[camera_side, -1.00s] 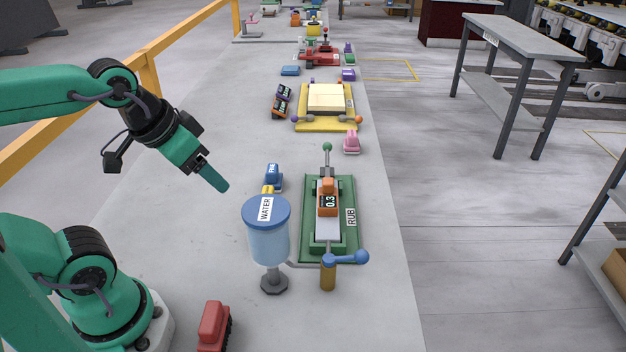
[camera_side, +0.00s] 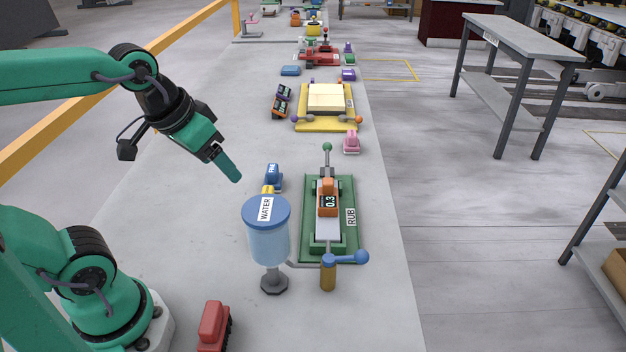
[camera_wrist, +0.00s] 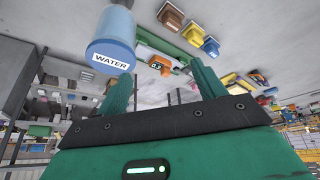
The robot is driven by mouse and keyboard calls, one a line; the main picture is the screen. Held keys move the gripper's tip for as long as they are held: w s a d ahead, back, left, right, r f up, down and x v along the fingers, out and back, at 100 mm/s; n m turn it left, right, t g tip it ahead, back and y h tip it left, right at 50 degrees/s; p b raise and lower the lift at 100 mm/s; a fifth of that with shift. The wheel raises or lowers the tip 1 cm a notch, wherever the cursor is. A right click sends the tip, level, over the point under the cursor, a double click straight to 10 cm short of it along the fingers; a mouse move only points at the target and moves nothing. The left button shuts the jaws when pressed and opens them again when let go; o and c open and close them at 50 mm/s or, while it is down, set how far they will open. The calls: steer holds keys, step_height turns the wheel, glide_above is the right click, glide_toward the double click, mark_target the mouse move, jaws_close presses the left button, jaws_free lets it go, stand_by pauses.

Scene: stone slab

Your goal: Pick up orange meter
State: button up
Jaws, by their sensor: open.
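The orange meter (camera_side: 327,198) has a dark display reading 0.3. It sits on the light strip of a green base (camera_side: 346,240) labelled RUB, right of centre in the side view. In the wrist view the meter (camera_wrist: 160,66) shows small between my fingers, beyond the water container. My gripper (camera_side: 236,176) is in the air above the slab, to the left of the meter and apart from it. In the wrist view my gripper (camera_wrist: 165,82) shows two green fingers spread wide with nothing between them.
A blue-capped WATER container (camera_side: 268,245) on a stand is left of the green base. A blue-handled lever (camera_side: 346,258) stands at the base's front. A blue block (camera_side: 273,175) and yellow block (camera_side: 268,189) lie behind the container. A red block (camera_side: 213,325) is in front.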

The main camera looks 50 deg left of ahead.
steer(key=w+n+g, duration=0.1)
steer(key=w+n, duration=0.1)
steer(key=w, duration=0.5)
steer(key=n+g, duration=0.4)
steer(key=n, duration=0.2)
glide_above(328, 182)
steer(key=f, duration=1.2)
steer(key=shift+s+f, duration=0.2)
steer(key=shift+s, duration=0.15)
steer(key=shift+w+f, duration=0.35)
steer(key=shift+f, duration=4.05)
steer(key=c, duration=1.2)
steer(key=shift+c, duration=0.2)
steer(key=shift+r, duration=0.2)
